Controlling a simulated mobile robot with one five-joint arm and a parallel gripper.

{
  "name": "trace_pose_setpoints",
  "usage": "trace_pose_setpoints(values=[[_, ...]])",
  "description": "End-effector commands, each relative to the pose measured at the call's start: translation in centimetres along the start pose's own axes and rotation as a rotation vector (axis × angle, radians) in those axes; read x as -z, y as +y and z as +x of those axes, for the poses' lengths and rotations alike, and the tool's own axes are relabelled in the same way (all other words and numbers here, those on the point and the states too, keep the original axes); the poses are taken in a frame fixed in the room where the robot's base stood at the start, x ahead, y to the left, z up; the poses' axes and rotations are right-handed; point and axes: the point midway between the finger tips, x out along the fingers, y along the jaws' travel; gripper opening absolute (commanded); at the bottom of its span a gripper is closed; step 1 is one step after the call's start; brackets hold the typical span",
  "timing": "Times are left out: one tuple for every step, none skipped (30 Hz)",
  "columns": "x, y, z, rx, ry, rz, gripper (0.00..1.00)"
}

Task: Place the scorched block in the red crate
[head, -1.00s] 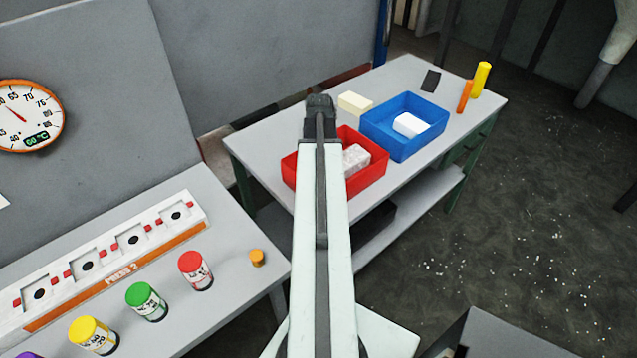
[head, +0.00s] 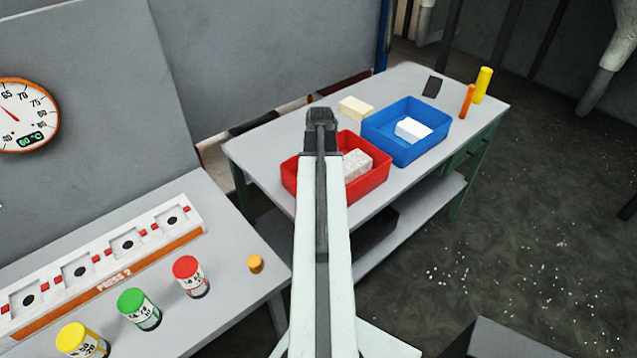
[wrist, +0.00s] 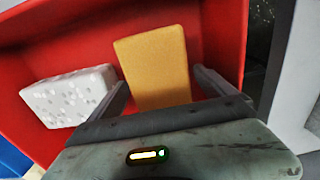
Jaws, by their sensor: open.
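The red crate (head: 371,181) stands on the far table; the wrist view looks into it, with its red floor and wall (wrist: 222,38). An orange-brown block (wrist: 155,65), which looks like the scorched one, lies inside the crate between the fingers of my gripper (wrist: 158,77). The fingers are open, one on each side of the block, and do not visibly squeeze it. A white speckled block (wrist: 68,96) lies to its left in the crate and also shows in the head view (head: 357,164). My arm hides the orange-brown block in the head view.
A blue crate (head: 428,153) with a white block (head: 412,129) stands right of the red one. A cream block (head: 356,108), an orange cylinder (head: 467,101) and a yellow cylinder (head: 482,85) are on the same table. A press bench (head: 225,228) with coloured cans is at left.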

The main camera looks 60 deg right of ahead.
Motion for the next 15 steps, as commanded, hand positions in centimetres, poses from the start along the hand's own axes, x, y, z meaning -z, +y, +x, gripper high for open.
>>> trace_pose_setpoints(values=[[0.0, 0.0, -0.2, 0.0, 0.0, 0.0, 0.94], [0.0, 0.0, -0.4, 0.0, 0.0, 0.0, 0.94], [0.0, 0.0, -0.7, 0.0, 0.0, 0.0, 0.94], [0.0, 0.0, -1.0, 0.0, 0.0, 0.0, 0.94], [0.0, 0.0, -1.4, 0.0, 0.0, 0.0, 0.94], [0.0, 0.0, -2.0, 0.0, 0.0, 0.0, 0.94], [0.0, 0.0, -2.5, 0.0, 0.0, 0.0, 0.94], [0.0, 0.0, -3.0, 0.0, 0.0, -0.001, 0.94], [0.0, 0.0, -3.8, 0.0, 0.0, -0.001, 0.94], [0.0, 0.0, -4.5, 0.0, 0.0, -0.001, 0.94], [0.0, 0.0, -5.2, 0.0, 0.0, -0.001, 0.94], [0.0, 0.0, -6.1, 0.0, 0.0, -0.001, 0.94], [0.0, 0.0, -6.8, 0.0, 0.0, -0.001, 0.94], [0.0, 0.0, -7.5, 0.0, 0.0, -0.001, 0.94], [0.0, -0.1, -8.5, 0.0, 0.0, -0.001, 0.94]])
